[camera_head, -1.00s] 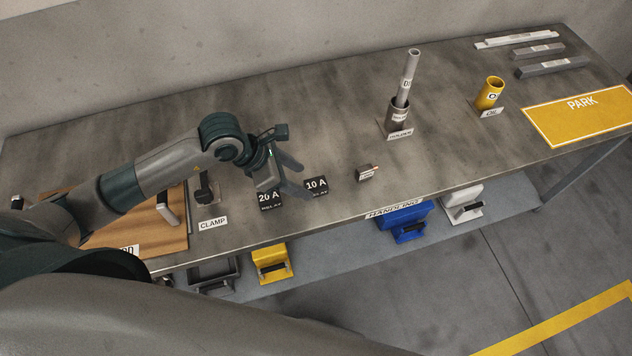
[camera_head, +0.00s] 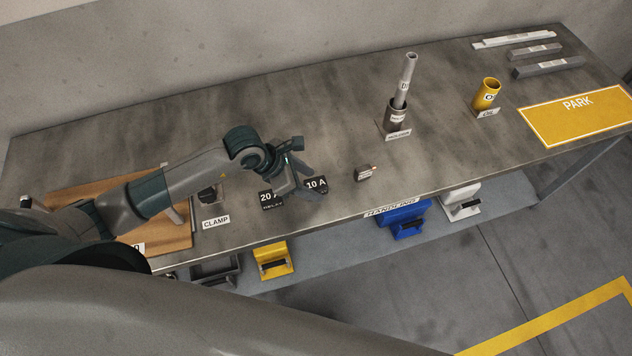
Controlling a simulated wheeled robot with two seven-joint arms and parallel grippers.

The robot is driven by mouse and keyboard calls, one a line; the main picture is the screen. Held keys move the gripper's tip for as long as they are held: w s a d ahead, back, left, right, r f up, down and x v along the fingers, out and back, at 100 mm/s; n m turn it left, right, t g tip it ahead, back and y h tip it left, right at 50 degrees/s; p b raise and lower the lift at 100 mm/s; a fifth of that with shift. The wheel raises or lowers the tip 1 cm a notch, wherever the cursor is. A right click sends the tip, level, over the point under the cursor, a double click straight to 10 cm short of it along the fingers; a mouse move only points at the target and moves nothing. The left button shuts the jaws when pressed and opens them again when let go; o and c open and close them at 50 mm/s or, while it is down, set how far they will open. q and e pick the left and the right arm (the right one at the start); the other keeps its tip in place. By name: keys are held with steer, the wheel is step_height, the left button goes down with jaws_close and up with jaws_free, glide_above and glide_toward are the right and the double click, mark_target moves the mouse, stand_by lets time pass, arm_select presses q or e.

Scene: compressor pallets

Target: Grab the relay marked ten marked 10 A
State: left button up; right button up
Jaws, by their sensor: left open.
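The relay marked 10 A (camera_head: 317,185) is a small black block with white lettering near the front edge of the grey workbench. The similar relay marked 20 A (camera_head: 268,199) stands just to its left. My left gripper (camera_head: 308,189) is open and empty, its fingers pointing down at the 10 A relay. The fingers cover part of that relay's left side and the right edge of the 20 A relay. I cannot tell whether the fingers touch the 10 A relay. My right gripper is not in view.
The clamp label (camera_head: 216,222) and a brown board (camera_head: 165,241) are to the left. A holder with a tube (camera_head: 396,115), a yellow oil cup (camera_head: 487,94) and the yellow PARK area (camera_head: 580,118) are farther right. The bench's back middle is clear.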

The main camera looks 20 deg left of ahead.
mark_target(323, 182)
arm_select(q)
steer(key=shift+w+d+f, duration=0.2)
steer(key=shift+d+f, duration=0.1)
steer(key=shift+f, duration=0.3)
steer(key=shift+c, duration=0.7)
steer(key=c, duration=1)
steer(key=shift+r, duration=0.1)
steer(key=shift+r+b, duration=0.45)
steer(key=shift+r, duration=0.3)
step_height(323, 182, up, 2)
steer(key=shift+r+b, duration=0.25)
steer(key=shift+b, duration=0.45)
steer(key=s+d+r+b, duration=0.1)
steer(key=s+d+r, duration=0.1)
steer(key=s, duration=0.1)
steer(key=s+d+r+b, duration=0.1)
steer(key=s+d+r, duration=0.1)
steer(key=s, duration=0.1)
steer(key=s+d+r, duration=0.2)
steer(key=s+r, duration=0.1)
steer(key=s, duration=0.1)
steer(key=shift+b, duration=0.4)
